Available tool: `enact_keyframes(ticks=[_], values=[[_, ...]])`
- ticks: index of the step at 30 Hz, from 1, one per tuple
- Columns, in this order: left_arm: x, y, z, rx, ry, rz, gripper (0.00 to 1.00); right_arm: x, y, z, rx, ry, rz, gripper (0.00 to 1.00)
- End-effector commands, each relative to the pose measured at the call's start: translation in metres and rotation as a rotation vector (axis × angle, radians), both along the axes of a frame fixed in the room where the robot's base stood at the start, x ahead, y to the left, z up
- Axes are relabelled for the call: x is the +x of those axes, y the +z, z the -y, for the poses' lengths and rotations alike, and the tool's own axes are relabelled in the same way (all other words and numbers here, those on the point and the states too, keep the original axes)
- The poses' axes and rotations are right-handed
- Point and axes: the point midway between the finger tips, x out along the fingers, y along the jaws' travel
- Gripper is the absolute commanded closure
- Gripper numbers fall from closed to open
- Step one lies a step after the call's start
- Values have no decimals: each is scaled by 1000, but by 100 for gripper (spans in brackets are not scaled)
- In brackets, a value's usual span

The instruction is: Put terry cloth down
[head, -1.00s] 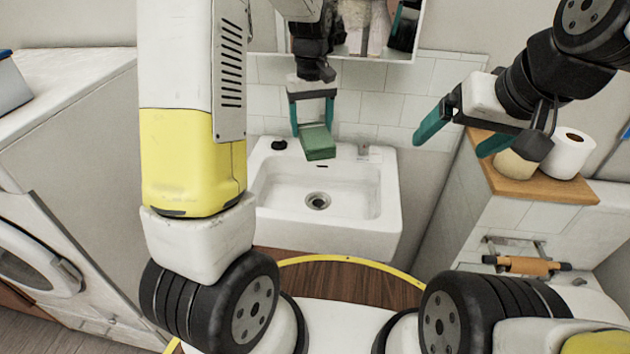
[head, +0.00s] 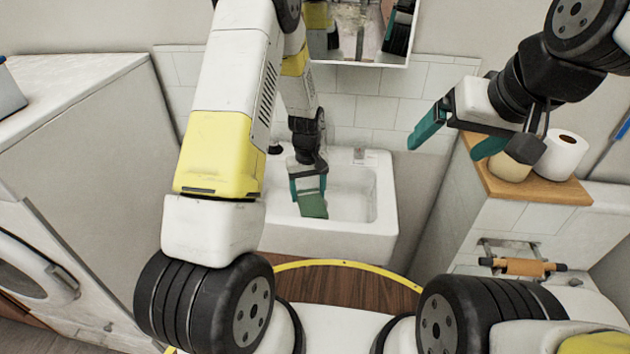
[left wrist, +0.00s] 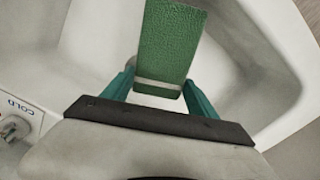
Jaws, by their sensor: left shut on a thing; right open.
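A green terry cloth (head: 313,205), folded flat with a pale stripe, is in my left gripper (head: 308,188). In the left wrist view the cloth (left wrist: 170,45) extends forward from between the teal fingers of the left gripper (left wrist: 160,88), which are shut on it. The cloth is over the white sink (head: 365,235), near its front left part; I cannot tell whether it touches the sink. My right gripper (head: 455,135) is open and empty, up at the right near the wooden shelf.
A wooden shelf (head: 535,188) at the right holds a white paper roll (head: 563,155) and a beige roundish thing (head: 508,167). A mirror cabinet (head: 360,40) hangs above the sink. A washing machine (head: 85,190) stands at the left.

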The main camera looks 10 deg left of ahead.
Motion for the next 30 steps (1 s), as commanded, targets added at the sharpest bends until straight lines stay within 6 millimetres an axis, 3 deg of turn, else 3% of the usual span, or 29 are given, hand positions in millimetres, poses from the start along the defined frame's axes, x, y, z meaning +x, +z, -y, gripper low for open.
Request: enact_keyframes(ticks=[8, 19, 20, 22, 30], values=[[0, -37, 0, 0, 1, -2, 72, 0, 0, 0, 0, 0, 0, 11], [0, -42, 0, 0, 0, -1, 72, 0, 0, 0, 0, 0, 0, 11], [0, -41, 0, 0, 0, -1, 27, 0, 0, 0, 0, 0, 0, 11], [0, -41, 0, 0, 0, -1, 13, 0, 0, 0, 0, 0, 0, 11], [0, -41, 0, 0, 0, -1, 11, 0, 0, 0, 0, 0, 0, 11]])
